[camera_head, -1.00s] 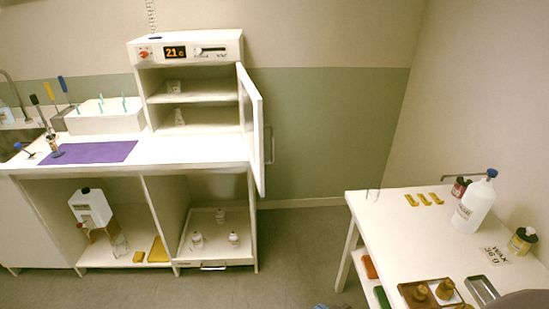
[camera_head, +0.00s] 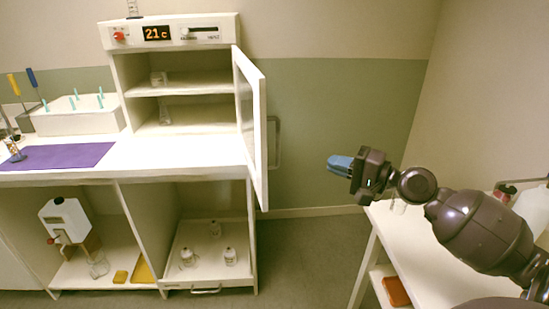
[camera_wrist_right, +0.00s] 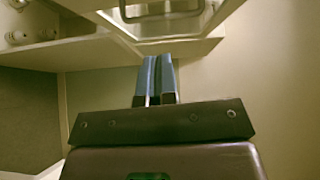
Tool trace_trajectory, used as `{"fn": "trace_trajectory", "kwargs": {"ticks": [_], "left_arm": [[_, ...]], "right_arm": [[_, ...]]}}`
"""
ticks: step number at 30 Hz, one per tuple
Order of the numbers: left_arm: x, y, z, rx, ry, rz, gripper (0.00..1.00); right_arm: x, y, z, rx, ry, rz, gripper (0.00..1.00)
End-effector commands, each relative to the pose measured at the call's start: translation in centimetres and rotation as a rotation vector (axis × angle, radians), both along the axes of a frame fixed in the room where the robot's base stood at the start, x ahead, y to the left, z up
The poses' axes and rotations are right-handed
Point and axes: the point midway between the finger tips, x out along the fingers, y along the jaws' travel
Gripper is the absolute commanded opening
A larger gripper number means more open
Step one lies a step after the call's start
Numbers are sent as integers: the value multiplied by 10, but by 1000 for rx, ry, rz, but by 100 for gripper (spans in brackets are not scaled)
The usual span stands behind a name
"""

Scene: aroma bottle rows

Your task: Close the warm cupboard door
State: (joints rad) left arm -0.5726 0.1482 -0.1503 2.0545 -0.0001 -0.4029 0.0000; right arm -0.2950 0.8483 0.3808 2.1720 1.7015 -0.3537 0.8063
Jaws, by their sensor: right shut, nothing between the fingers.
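The warm cupboard (camera_head: 185,75) stands on the back bench with its display reading 21 c. Its white door (camera_head: 252,120) is hinged on the right and stands wide open, sticking out toward me past the bench's front edge. A grey bar handle (camera_head: 276,143) is on the door's outer right face. My right gripper (camera_head: 338,164) has blue fingers, shut and empty, to the right of the door and apart from it. In the right wrist view the shut fingers (camera_wrist_right: 157,80) point toward a white panel with a metal handle (camera_wrist_right: 165,12). My left gripper is not in view.
A white side table (camera_head: 420,250) stands at the right under my arm. Free floor lies between bench and table.

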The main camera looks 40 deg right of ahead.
Motion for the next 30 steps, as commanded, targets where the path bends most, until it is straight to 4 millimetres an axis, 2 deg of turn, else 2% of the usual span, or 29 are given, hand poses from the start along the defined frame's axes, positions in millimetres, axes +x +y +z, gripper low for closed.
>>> {"fn": "trace_trajectory", "kwargs": {"ticks": [2, 8, 20, 30], "left_arm": [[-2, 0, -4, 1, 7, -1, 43], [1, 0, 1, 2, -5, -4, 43], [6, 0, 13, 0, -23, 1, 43], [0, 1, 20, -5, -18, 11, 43]], "right_arm": [[3, 1, 5, 38, 5, 17, 0], [12, 5, 14, 68, 2, 28, 0], [59, 26, 18, 66, -4, 26, 0], [98, 46, 17, 69, -3, 25, 0]]}}
